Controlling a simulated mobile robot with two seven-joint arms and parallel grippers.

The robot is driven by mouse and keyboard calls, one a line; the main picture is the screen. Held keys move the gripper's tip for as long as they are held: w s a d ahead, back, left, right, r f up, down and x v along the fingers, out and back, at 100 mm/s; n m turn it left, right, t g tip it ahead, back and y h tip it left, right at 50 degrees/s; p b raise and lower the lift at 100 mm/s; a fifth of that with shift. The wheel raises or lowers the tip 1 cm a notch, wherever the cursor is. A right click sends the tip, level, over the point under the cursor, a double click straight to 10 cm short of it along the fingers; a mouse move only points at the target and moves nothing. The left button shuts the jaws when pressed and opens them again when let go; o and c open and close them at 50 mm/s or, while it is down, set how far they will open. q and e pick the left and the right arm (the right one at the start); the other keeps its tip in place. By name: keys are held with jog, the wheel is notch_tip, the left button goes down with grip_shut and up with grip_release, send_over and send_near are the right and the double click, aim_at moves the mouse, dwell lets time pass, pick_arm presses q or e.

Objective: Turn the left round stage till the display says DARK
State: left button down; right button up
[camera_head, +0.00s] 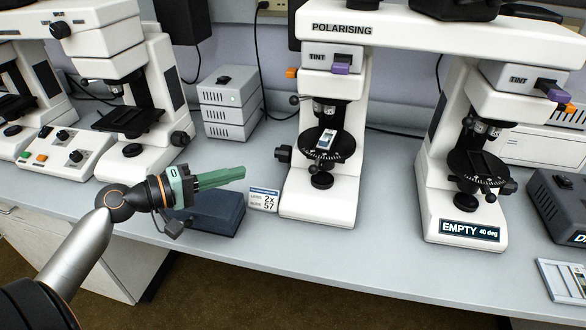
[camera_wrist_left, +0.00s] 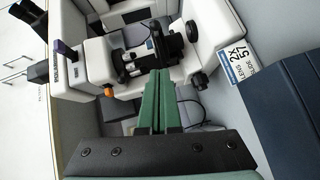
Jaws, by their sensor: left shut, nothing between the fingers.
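The left round stage (camera_head: 340,151) is a black disc with a pale slide (camera_head: 326,139) on it, on the left body of the white POLARISING microscope (camera_head: 385,32). It appears sideways in the wrist view (camera_wrist_left: 175,45). The display (camera_head: 470,231) on the right body's base reads EMPTY 40 deg. The right round stage (camera_head: 487,178) is above it. My left gripper (camera_head: 243,173) has its green fingers shut and empty, pointing right, left of the left stage and apart from it. The fingers also show in the wrist view (camera_wrist_left: 160,76). My right gripper is not in view.
A label card (camera_head: 264,199) stands between my left gripper and the microscope base. A dark blue box (camera_head: 212,216) lies below the gripper. Black focus knobs (camera_head: 283,154) stick out left of the microscope. Grey stacked boxes (camera_head: 230,103) stand behind. Other microscopes are at left.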

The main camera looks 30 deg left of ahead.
pick_arm(q)
jog(key=s+d+p+x, duration=0.1)
jog(key=d+p+x, duration=0.1)
jog(key=x, duration=1)
jog(key=shift+d+f+p, duration=0.15)
jog(key=shift+d+p, duration=0.15)
jog(key=shift+d, duration=0.15)
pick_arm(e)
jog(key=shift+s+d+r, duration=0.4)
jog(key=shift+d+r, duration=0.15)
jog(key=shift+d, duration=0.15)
pick_arm(q)
jog(key=shift+w, duration=0.1)
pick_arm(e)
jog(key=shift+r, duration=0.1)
pick_arm(q)
jog(key=shift+w+d+p, duration=0.1)
jog(key=shift+d+p, duration=0.35)
jog(key=shift+d, duration=0.15)
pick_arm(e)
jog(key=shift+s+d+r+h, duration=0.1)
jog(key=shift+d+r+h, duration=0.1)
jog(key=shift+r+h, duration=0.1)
